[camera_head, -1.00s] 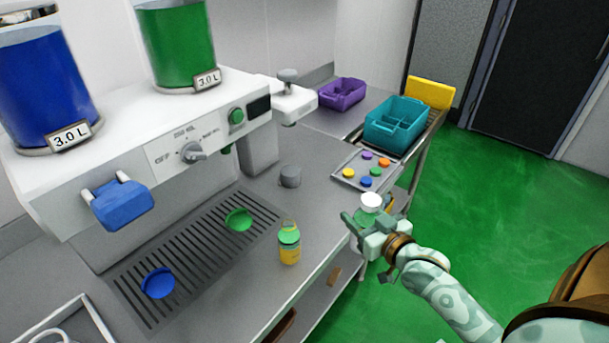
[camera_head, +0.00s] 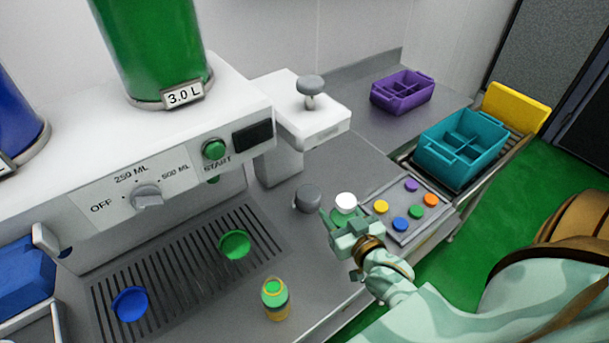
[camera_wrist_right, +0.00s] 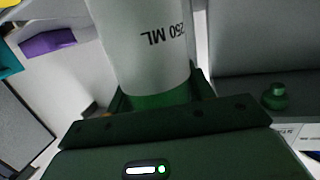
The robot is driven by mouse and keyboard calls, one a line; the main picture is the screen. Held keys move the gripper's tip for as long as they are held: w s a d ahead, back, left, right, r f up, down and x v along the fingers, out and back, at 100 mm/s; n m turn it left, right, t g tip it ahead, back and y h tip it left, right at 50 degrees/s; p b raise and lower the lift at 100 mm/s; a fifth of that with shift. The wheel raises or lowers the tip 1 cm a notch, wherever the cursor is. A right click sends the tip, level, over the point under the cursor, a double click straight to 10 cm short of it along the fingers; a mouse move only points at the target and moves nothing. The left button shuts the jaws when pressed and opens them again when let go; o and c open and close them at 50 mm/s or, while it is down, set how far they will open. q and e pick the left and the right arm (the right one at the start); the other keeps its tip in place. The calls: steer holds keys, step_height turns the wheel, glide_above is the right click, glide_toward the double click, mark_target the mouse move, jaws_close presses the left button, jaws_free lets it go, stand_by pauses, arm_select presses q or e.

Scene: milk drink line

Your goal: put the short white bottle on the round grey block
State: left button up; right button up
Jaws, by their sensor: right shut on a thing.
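My right gripper (camera_head: 343,222) is shut on the short white bottle (camera_head: 345,203), whose white top shows above the fingers in the head view. In the right wrist view the bottle (camera_wrist_right: 145,50) fills the jaws and carries an upside-down "250 ML" mark. The round grey block (camera_head: 308,198) stands on the counter just left of the gripper, and the bottle is beside it, not over it. The fingers hide the lower part of the bottle in the head view. My left gripper is not in view.
A tray of coloured caps (camera_head: 405,222) lies right of my gripper. The white machine (camera_head: 150,160) rises behind, with its white arm (camera_head: 320,122) behind the block. Teal (camera_head: 462,150) and purple crates (camera_head: 402,92) stand farther back.

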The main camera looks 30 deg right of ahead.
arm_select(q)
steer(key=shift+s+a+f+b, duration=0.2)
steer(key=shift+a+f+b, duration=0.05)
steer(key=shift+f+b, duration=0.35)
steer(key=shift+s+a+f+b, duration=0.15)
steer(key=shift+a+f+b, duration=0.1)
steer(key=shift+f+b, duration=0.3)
arm_select(e)
steer(key=shift+r+x, duration=0.3)
steer(key=shift+x, duration=2.7)
steer(key=shift+r+x, duration=0.3)
steer(key=shift+x, duration=2.75)
steer(key=shift+r+x, duration=0.3)
steer(key=shift+x, duration=2.7)
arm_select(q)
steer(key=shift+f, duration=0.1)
arm_select(e)
steer(key=shift+w+d+f, duration=0.1)
steer(key=shift+w+f, duration=0.05)
steer(key=shift+w, duration=0.05)
steer(key=o, duration=1.1)
steer(key=shift+o, duration=0.2)
